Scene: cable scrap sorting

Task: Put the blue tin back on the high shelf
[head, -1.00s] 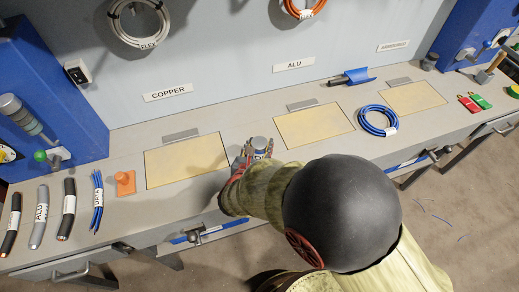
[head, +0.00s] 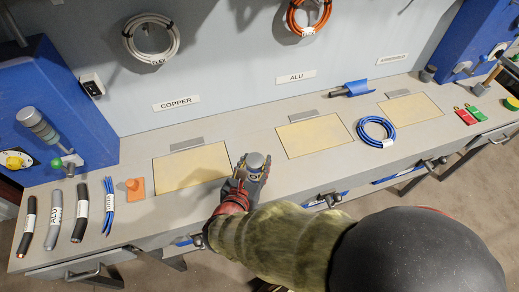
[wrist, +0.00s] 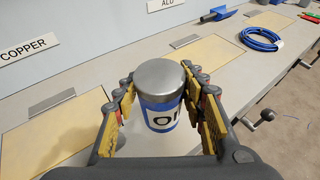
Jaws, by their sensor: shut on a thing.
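The blue tin (wrist: 160,98) is a short cylinder with a grey metal lid and a white label with dark letters, partly hidden by the fingers. My gripper (wrist: 162,112) is shut on it, with yellow-padded fingers on both sides, and the tin stands upright. In the head view the tin (head: 256,162) shows its lid between the fingers of my gripper (head: 250,170), over the bench between two tan mats. I cannot tell its exact height above the bench. No high shelf shows in these views.
The bench (head: 275,170) carries a blue cable coil (head: 376,132), cut cables (head: 55,218), an orange piece (head: 135,187) and red and green tags (head: 466,116). Blue machines (head: 60,110) stand at both ends. White (head: 150,38) and orange coils (head: 306,15) hang on the wall.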

